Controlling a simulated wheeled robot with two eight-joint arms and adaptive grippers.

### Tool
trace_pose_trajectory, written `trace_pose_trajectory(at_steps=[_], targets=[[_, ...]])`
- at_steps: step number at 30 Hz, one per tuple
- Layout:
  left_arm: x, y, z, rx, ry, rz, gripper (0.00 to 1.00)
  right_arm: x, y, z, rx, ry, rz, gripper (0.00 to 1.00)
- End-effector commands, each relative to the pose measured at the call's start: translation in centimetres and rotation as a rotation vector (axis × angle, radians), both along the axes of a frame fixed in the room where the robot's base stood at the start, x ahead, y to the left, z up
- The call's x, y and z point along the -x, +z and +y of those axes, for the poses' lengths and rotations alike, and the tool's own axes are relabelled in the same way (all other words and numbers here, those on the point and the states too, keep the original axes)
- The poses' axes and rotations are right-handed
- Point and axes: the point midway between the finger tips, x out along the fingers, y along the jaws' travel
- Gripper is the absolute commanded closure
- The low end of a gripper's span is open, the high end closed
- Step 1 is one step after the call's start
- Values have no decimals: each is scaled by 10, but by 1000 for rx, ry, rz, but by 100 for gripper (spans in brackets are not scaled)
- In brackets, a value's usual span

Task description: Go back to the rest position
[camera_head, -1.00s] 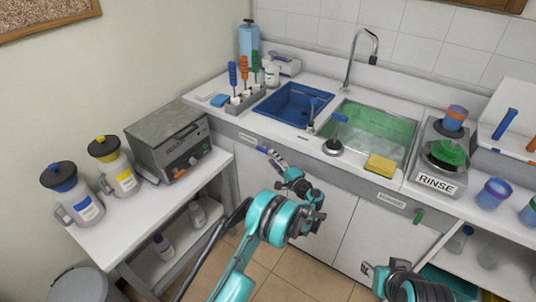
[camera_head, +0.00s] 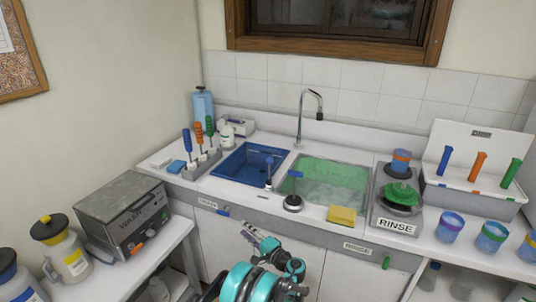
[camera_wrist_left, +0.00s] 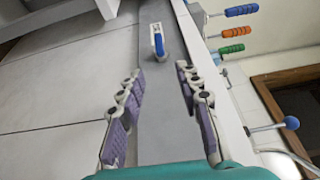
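My left gripper (camera_head: 258,236) is in front of the counter, below the blue sink basin. In the left wrist view my left gripper (camera_wrist_left: 160,80) has its two purple-padded fingers spread apart with nothing between them. A small blue handle (camera_wrist_left: 158,42) on the grey counter front shows beyond the fingertips, apart from them. My right gripper does not show in either current view.
The counter holds a blue basin (camera_head: 232,163), a green-water basin (camera_head: 350,176), a yellow sponge (camera_head: 341,215) and a rinse unit (camera_head: 396,226). Cups (camera_head: 449,226) stand at the right. A wash unit (camera_head: 125,212) and jugs (camera_head: 61,248) stand at the left.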

Motion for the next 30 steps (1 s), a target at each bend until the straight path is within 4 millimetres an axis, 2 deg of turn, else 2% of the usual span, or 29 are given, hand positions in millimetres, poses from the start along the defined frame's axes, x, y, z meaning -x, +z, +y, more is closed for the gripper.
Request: trace_pose_trajectory(at_steps=[7, 14, 23, 30], targets=[[5, 38, 26, 132, 14, 50, 66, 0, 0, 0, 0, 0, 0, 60], [30, 79, 55, 323, 28, 107, 66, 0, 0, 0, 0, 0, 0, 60], [90, 120, 83, 580, 47, 158, 66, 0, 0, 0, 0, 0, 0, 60], [154, 140, 94, 789, 61, 178, 66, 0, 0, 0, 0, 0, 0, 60]])
